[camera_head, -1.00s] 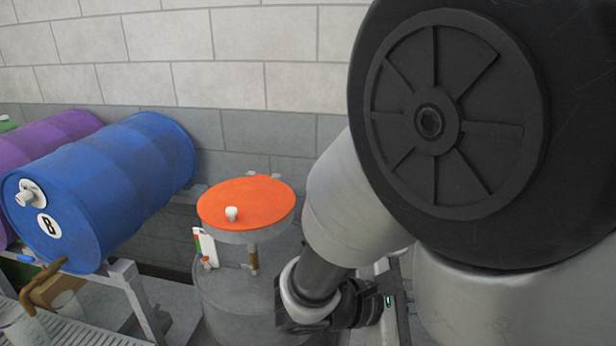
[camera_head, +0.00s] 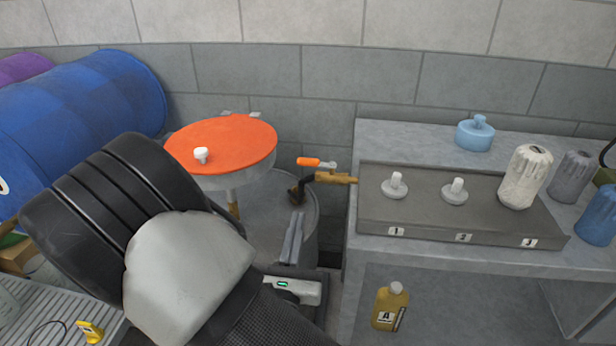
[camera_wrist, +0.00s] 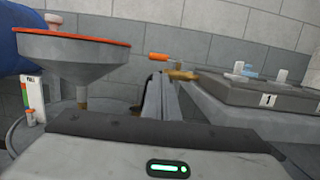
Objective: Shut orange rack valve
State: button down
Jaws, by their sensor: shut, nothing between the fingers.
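The rack valve has an orange lever handle (camera_head: 309,162) and a brass body (camera_head: 335,178) on the left end of a grey box rack (camera_head: 450,215). A dark bent spout (camera_head: 300,190) hangs from it over a grey drum. The orange handle (camera_wrist: 158,57) also shows in the wrist view, lying sideways, with the brass body (camera_wrist: 183,75) to its right. My gripper (camera_head: 296,222) is shut and empty, a little below and in front of the valve in the head view. In the wrist view the closed fingers (camera_wrist: 160,90) point up toward the valve, apart from the handle.
An orange-topped funnel (camera_head: 225,145) stands left of the valve, with a blue barrel (camera_head: 95,100) beyond it. A grey bench (camera_head: 395,140) carries the rack, bottles and a pale blue jug (camera_head: 475,135). A yellow bottle (camera_head: 391,308) stands below. A narrow gap separates drum and bench.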

aim_at(308, 165)
jog(key=b+x, duration=0.1)
jog(key=x, duration=1.3)
jog(key=shift+b, duration=0.3)
jog(key=shift+w+r, duration=0.1)
jog(key=shift+w+a+r+m+g+h+p, duration=0.15)
jog(key=shift+w+m+h+p, duration=0.15)
jog(key=shift+h, duration=0.35)
jog(key=shift+w+a+f+m+g+h+p, duration=0.1)
jog(key=shift+m+g+h+p, duration=0.1)
jog(key=shift+m+h, duration=0.35)
jog(key=shift+w+a+r+m+g+h+p, duration=0.15)
jog(key=shift+m+h+p, duration=0.1)
jog(key=shift+h, duration=0.45)
jog(key=w+d+m+g+h+p, duration=0.2)
jog(key=w+h+p, duration=0.1)
jog(key=w, duration=0.4)
jog(key=shift+w+d+f+h+p, duration=0.2)
jog(key=shift+d+h+p, duration=0.1)
jog(key=shift+p, duration=0.45)
jog(key=shift+s+a, duration=0.1)
jog(key=shift+a, duration=0.05)
